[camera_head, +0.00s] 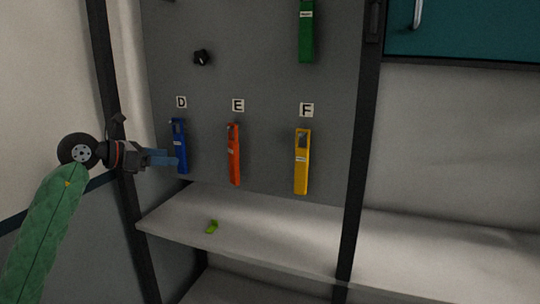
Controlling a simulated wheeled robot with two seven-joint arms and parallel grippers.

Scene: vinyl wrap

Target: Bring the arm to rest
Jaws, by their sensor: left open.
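My left arm (45,225), in a green sleeve, comes in from the lower left. My left gripper (172,159) is open, with its fingers pointing right. Its fingertips are close beside the blue tool (181,148) hanging under label D; I cannot tell whether they touch it. My right gripper is not in view.
An orange tool (234,155) hangs under label E and a yellow tool (302,162) under label F. A green tool (306,32) and an empty black knob (202,58) are higher on the grey panel. Dark posts (360,150) frame the panel.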

